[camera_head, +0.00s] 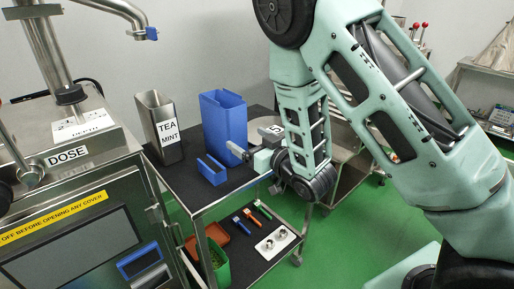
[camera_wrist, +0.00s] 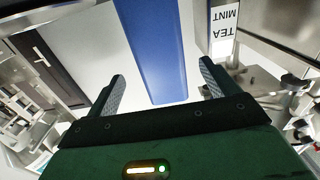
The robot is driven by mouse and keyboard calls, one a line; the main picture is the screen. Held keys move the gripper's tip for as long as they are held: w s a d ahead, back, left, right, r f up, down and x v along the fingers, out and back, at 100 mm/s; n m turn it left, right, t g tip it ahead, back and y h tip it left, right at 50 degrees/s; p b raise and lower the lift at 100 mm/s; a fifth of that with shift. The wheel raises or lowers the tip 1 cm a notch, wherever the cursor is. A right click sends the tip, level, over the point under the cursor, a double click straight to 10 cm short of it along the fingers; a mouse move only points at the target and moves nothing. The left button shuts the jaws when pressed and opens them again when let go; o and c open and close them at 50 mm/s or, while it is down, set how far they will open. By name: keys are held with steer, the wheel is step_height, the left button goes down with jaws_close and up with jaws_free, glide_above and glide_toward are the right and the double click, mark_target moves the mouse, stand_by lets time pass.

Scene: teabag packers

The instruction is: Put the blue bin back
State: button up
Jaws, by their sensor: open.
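The tall blue bin (camera_head: 222,115) stands upright on the black top of a metal cart (camera_head: 184,186). In the wrist view the blue bin (camera_wrist: 155,50) appears ahead of my gripper, in the gap between its two fingers. My gripper (camera_head: 240,152) is at the bin's lower front right in the head view, with its fingers pointing left. It is open, and both fingers show apart in the wrist view (camera_wrist: 160,88). I cannot tell whether a finger touches the bin. The bin's lower right part is partly hidden by my gripper.
A metal container (camera_head: 158,128) labelled TEA MINT stands left of the bin. A small blue tray (camera_head: 212,171) sits in front. A labelled light round item (camera_head: 270,130) is partly hidden behind my arm. The lower shelf holds coloured-handled tools (camera_head: 243,222) and a green bin (camera_head: 217,262). The DOSE machine (camera_head: 75,215) stands left.

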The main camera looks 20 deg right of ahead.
steer(key=s+a+g, duration=0.1)
steer(key=s+a+f+g+h, duration=0.1)
steer(key=s+a+g, duration=0.1)
steer(key=s+a+f+g, duration=0.1)
steer(key=shift+s+a+m+g, duration=0.2)
steer(key=shift+m+g, duration=0.1)
steer(key=shift+g, duration=0.1)
steer(key=s+a+r+n+g+h, duration=0.2)
steer(key=s+g, duration=0.4)
steer(key=s, duration=0.8)
steer(key=s+a+r+n+g+h, duration=0.2)
steer(key=s+g, duration=0.4)
steer(key=s, duration=0.7)
steer(key=shift+s+a+n, duration=0.15)
steer(key=shift+s+n, duration=0.15)
steer(key=shift+s, duration=0.1)
steer(key=shift+r, duration=0.1)
